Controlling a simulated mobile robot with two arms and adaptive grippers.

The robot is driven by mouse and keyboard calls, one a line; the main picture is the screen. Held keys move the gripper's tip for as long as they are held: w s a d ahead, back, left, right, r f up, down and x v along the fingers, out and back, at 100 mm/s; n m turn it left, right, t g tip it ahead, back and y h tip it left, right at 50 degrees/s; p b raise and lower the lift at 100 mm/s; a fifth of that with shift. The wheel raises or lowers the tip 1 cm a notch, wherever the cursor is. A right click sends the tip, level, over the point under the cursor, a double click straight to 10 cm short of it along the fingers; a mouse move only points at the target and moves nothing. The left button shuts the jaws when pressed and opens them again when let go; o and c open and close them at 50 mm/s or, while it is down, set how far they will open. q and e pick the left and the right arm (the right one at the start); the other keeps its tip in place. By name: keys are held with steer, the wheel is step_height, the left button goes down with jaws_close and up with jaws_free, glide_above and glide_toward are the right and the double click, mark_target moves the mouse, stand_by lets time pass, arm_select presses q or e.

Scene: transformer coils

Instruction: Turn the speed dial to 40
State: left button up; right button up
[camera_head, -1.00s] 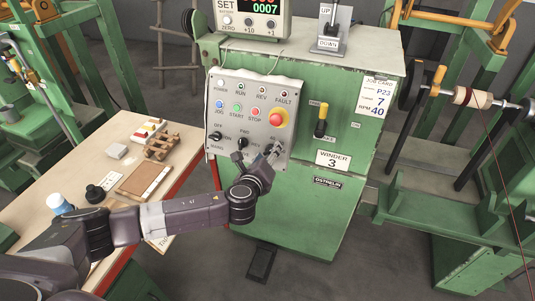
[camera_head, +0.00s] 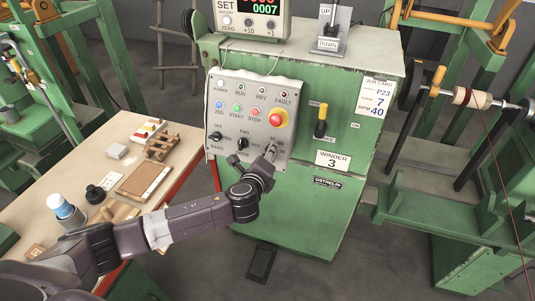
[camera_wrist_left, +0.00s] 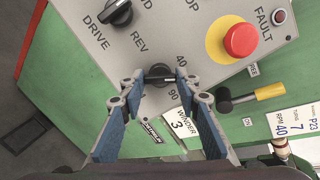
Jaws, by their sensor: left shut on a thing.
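The speed dial (camera_wrist_left: 160,76) is a black knob at the lower right corner of the grey control panel (camera_head: 255,95). The numbers 40 and 90 show beside it in the left wrist view. My left gripper (camera_head: 271,152) is at that corner, and its fingers hide most of the dial in the head view. In the left wrist view the left gripper (camera_wrist_left: 160,84) has its blue-padded fingers on either side of the dial, shut on it. I cannot tell exactly which number the dial points to. My right gripper is not in view.
A red emergency stop button (camera_head: 278,118) sits above the dial, and a black mode knob (camera_head: 242,143) sits to its left. A yellow-handled lever (camera_head: 321,120) is to the right. The job card (camera_head: 375,97) shows 7 and RPM 40. A wooden bench (camera_head: 100,165) stands at left.

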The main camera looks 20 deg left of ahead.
arm_select(q)
steer(key=n+p, duration=0.1)
steer(key=n, duration=0.4)
steer(key=shift+n+g, duration=0.4)
stand_by(0.3)
steer(key=o, duration=1.2)
steer(key=shift+c, duration=0.2)
steer(key=shift+s+r, duration=0.1)
steer(key=v, duration=1.1)
steer(key=shift+s+d+r, duration=0.15)
steer(key=shift+s, duration=0.2)
